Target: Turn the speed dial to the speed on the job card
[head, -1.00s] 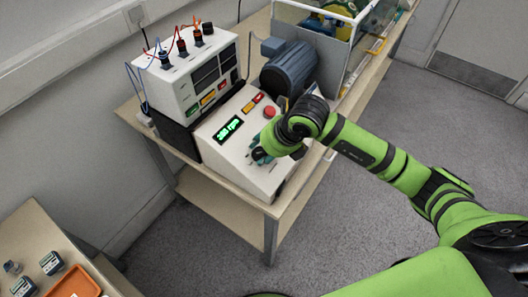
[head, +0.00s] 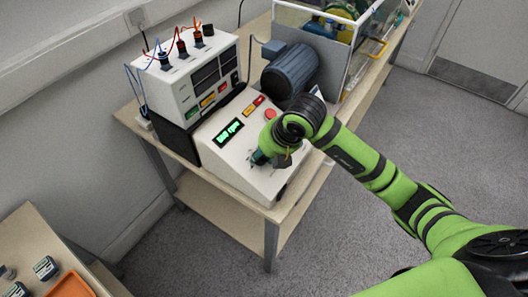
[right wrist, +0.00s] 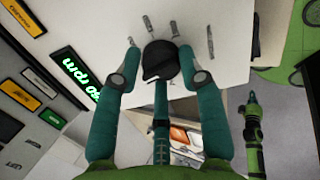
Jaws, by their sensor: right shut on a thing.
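In the head view my right gripper (head: 262,158) is over the console's face and covers the dial. It is shut on the dial. The green display (head: 228,132) ends in "rpm"; I cannot read its number surely. It also shows in the right wrist view (right wrist: 78,74), partly behind a finger. What seems to be my left gripper (right wrist: 252,100) is small there. I cannot make out a job card.
A red button (head: 270,114) is on the console above the gripper. Behind stand a white instrument box (head: 172,88) with plugged cables, a blue-grey motor (head: 290,72) and a clear-walled enclosure. An orange tray (head: 72,286) is at the lower left.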

